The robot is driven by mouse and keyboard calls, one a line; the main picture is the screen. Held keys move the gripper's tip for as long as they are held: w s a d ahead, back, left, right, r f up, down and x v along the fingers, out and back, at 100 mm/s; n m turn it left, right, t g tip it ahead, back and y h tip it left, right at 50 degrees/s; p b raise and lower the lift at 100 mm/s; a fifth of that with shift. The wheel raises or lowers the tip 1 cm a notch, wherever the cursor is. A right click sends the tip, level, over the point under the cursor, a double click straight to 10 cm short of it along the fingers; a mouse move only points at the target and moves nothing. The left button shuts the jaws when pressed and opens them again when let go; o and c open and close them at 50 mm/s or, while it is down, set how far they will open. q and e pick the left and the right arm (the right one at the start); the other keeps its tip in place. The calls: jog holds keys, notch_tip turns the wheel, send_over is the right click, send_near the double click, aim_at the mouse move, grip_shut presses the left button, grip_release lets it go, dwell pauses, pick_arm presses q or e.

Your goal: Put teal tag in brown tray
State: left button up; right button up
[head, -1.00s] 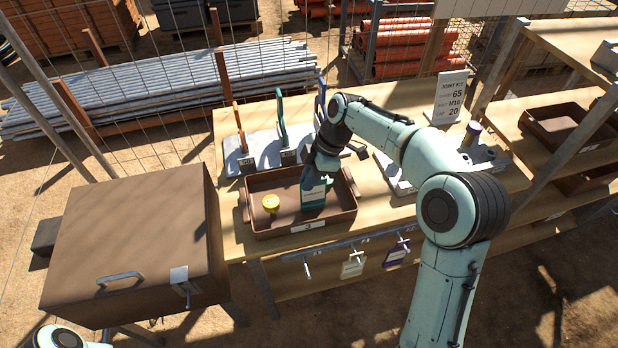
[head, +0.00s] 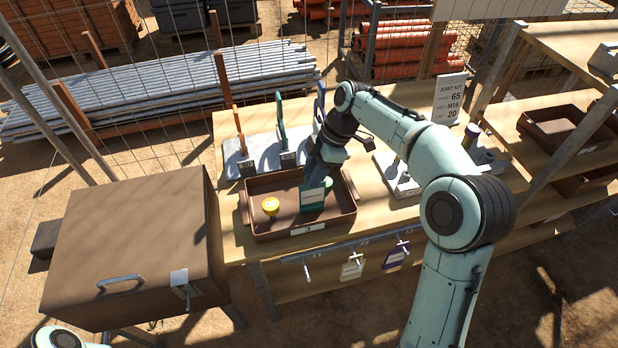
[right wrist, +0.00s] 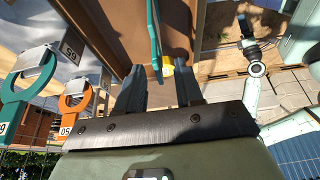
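The teal tag (head: 313,207), with a white label, is upright in the brown tray (head: 274,230), at its right part. Whether its lower edge touches the tray floor is unclear. My right gripper (head: 318,180) reaches down over the tray at the tag's upper end. In the right wrist view the tag shows edge-on (right wrist: 155,42) between the two spread fingers (right wrist: 159,80), with gaps on both sides; the gripper looks open. My left gripper is not in view; only a bit of pale arm shows at the lower left.
A yellow round item (head: 270,205) lies in the tray's left part. Behind stand orange (head: 239,130), teal (head: 282,122) and blue wrenches on a grey rack (head: 262,150). Tags hang on a front rail (head: 352,266). A brown box (head: 135,245) stands left.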

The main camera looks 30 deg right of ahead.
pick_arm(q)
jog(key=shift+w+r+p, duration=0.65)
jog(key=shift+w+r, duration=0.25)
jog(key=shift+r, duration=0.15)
pick_arm(e)
jog(key=v, duration=0.8)
jog(key=shift+d+r, duration=0.15)
jog(key=shift+r, duration=0.1)
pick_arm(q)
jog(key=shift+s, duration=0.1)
pick_arm(e)
jog(key=shift+f, duration=0.1)
